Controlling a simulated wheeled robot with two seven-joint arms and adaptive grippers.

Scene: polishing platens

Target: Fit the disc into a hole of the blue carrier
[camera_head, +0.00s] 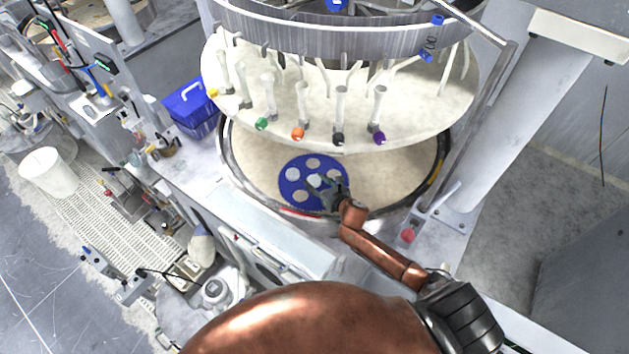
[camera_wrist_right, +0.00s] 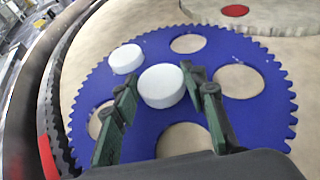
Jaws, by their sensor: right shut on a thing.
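The blue carrier (camera_head: 285,190) is a toothed plate with several round holes, lying flat on the beige platen; the right wrist view shows it closely (camera_wrist_right: 225,130). My right gripper (camera_head: 322,186) is shut on a white disc (camera_wrist_right: 161,86), with its two dark green fingers (camera_wrist_right: 160,100) on either side. The held disc is over the carrier's middle, between the holes; I cannot tell whether it touches the plate. A second white disc (camera_wrist_right: 126,58) sits at the carrier's upper-left hole position; it also shows in the head view (camera_head: 292,174). My left gripper is not in view.
A pale upper plate (camera_head: 330,110) with several hanging rods and coloured knobs overhangs the platen (camera_head: 390,170) behind the carrier. A metal rim surrounds the platen. A blue box (camera_head: 190,108) stands to the left. Open holes show right (camera_wrist_right: 240,81) and top (camera_wrist_right: 187,44) in the wrist view.

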